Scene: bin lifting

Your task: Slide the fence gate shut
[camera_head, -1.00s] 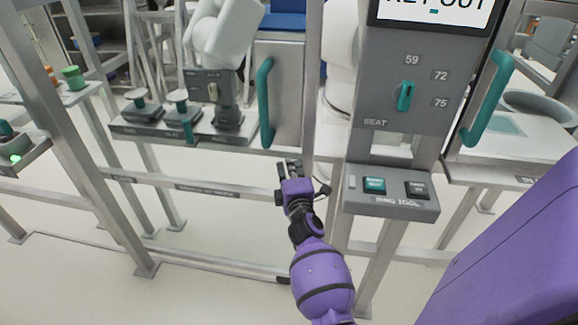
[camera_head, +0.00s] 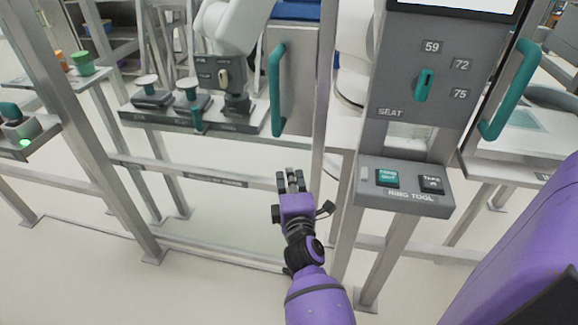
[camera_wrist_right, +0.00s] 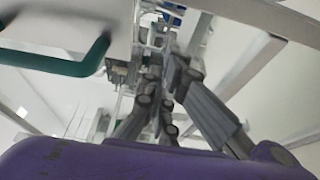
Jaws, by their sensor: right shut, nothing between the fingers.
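A light grey gate panel (camera_head: 294,75) stands behind the fence's metal rails and carries a vertical teal bar handle (camera_head: 275,92). A second teal handle (camera_head: 511,90) is at the right, beyond the grey control panel; which one belongs to the fence gate I cannot tell for sure. My right gripper (camera_head: 291,178) is shut and empty, below the left handle and apart from it, just left of a metal post. In the right wrist view a teal handle (camera_wrist_right: 68,62) shows at upper left, with the gripper fingers (camera_wrist_right: 168,100) clear of it. My left gripper is not in view.
A grey control panel (camera_head: 420,100) with a teal selector and a button box (camera_head: 404,188) stands right of the post (camera_head: 322,100). A shelf (camera_head: 180,116) with plungers is at the left. Metal rails (camera_head: 235,181) cross behind the gripper. Open floor lies in front.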

